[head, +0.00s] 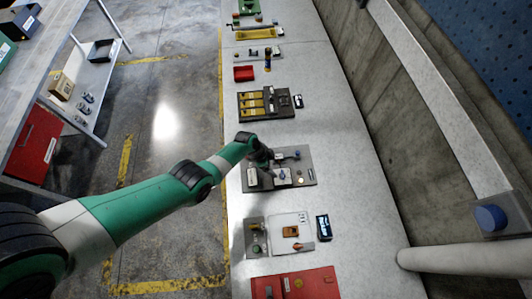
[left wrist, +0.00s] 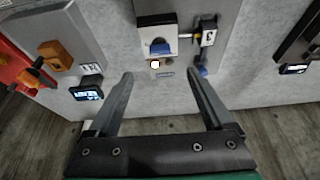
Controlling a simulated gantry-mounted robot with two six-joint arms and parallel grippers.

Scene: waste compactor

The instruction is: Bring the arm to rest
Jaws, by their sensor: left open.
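My left arm reaches in from the left in the head view, and its gripper (head: 266,156) is over a grey panel (head: 306,166) on the long pale bench. In the left wrist view the gripper (left wrist: 158,74) has its two dark fingers spread wide, with nothing between them. Beyond the fingertips, that view shows a white box with a blue rotary knob (left wrist: 160,46), a small white light (left wrist: 155,64) and a blue part (left wrist: 203,71) near the right fingertip. Whether the fingers touch anything cannot be told. My right gripper is not in view.
Along the bench (head: 352,200) stand a unit with yellow parts (head: 256,104), a red box (head: 244,73), a panel with an orange part (head: 290,231) and a red panel (head: 300,284). A concrete wall bounds the right; open floor lies left.

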